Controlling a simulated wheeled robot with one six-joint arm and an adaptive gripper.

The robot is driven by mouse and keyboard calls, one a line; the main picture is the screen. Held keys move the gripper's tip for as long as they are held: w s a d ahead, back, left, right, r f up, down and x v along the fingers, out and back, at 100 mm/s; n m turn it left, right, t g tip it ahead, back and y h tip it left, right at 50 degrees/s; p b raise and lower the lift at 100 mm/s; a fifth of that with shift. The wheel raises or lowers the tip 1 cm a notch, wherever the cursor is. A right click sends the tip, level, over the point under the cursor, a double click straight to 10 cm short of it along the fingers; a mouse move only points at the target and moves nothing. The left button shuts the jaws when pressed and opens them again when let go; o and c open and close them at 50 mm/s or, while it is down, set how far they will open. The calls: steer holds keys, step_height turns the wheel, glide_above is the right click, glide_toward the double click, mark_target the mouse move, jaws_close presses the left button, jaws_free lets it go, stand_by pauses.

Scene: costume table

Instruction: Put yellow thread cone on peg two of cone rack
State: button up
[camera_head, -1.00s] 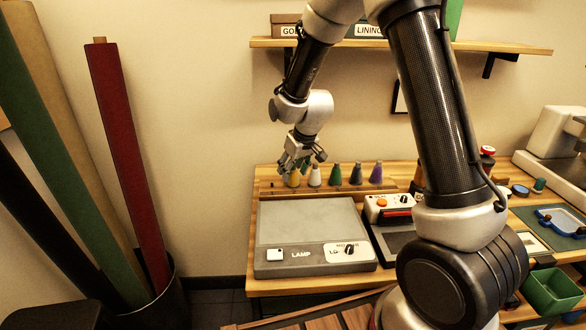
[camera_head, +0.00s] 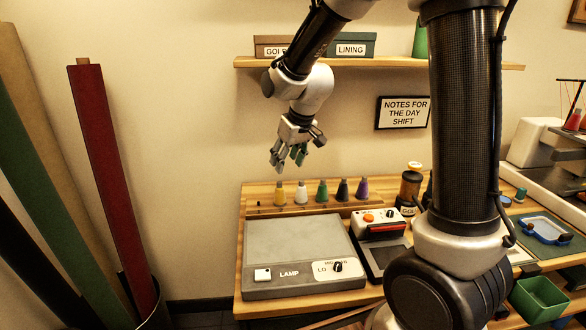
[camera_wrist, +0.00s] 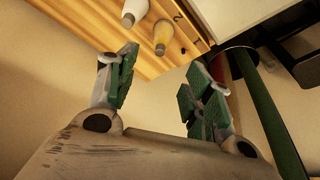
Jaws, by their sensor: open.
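The yellow thread cone (camera_head: 280,194) stands upright on the wooden cone rack (camera_head: 330,210) at the back of the table. In the wrist view, the yellow cone (camera_wrist: 162,38) is in line with the mark 2 on the rack (camera_wrist: 152,66). A short dark bare peg (camera_wrist: 183,50) shows beside it, near the mark 1. My gripper (camera_head: 287,168) is open and empty, above the yellow cone and apart from it. In the wrist view, its fingers (camera_wrist: 160,85) are spread with nothing between them.
A white cone (camera_head: 301,193), a green cone (camera_head: 322,191), a dark cone (camera_head: 342,189) and a purple cone (camera_head: 362,188) stand to the right of the yellow one. A grey lamp box (camera_head: 300,250) lies in front of the rack. A shelf (camera_head: 370,63) is on the wall above.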

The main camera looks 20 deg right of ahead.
steer(key=s+d+r+m, duration=0.2)
steer(key=s+d+r, duration=0.55)
steer(key=s, duration=0.35)
steer(key=s+d+r+m, duration=0.1)
steer(key=s+d, duration=0.2)
steer(key=s, duration=0.6)
steer(key=s+d+r+h, duration=0.1)
steer(key=s+d, duration=0.2)
steer(key=s, duration=0.6)
steer(key=shift+r+m, duration=0.25)
steer(key=shift+m, duration=0.15)
